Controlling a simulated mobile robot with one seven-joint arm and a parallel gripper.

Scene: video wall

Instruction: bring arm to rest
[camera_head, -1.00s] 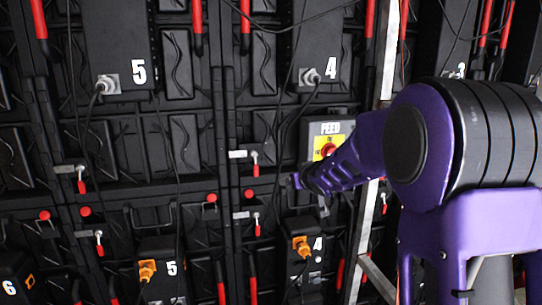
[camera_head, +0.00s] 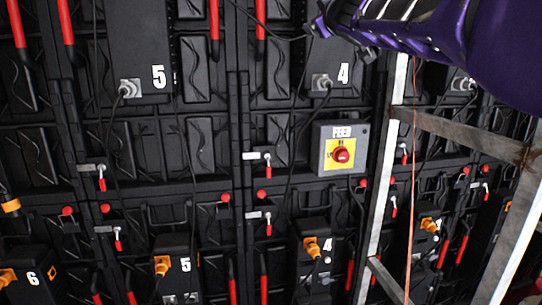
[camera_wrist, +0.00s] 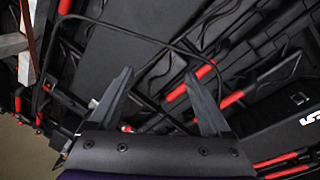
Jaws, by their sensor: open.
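My purple arm (camera_head: 425,35) crosses the upper right of the head view, raised in front of the video wall's back (camera_head: 215,130). My gripper (camera_wrist: 158,92) shows in the wrist view with its two dark fingers spread apart and nothing between them. In the head view the arm's far end is near the top middle, in front of the panel box marked 4 (camera_head: 343,74). The finger opening is too small to read there. A grey FEED box (camera_head: 342,165) with a red knob on a yellow plate is fully in view below the arm.
A metal frame (camera_head: 465,133) stands at the right, below the arm. Black cables (camera_head: 285,170) hang down the wall. Red handles (camera_head: 214,20) and orange connectors (camera_head: 312,247) stick out from it. In the wrist view a cable (camera_wrist: 130,28) loops beyond the fingers.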

